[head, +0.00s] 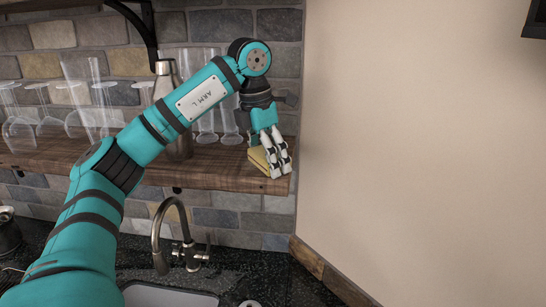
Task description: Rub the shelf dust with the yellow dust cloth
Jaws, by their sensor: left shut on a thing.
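My left gripper (273,150) is at the right end of the wooden shelf (222,166). It is shut on the yellow dust cloth (258,158), which shows as a folded pad at the shelf surface. I cannot tell for certain whether the cloth presses on the wood. I cannot make out any dust on the shelf; the gripper and cloth cover part of its right end. My right gripper is not in view.
Several clear glasses (100,100) and a metal bottle (166,85) stand on the shelf left of the cloth, partly behind my arm. A tap (172,232) and a sink (170,297) are below. A plain wall (420,150) is at the right.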

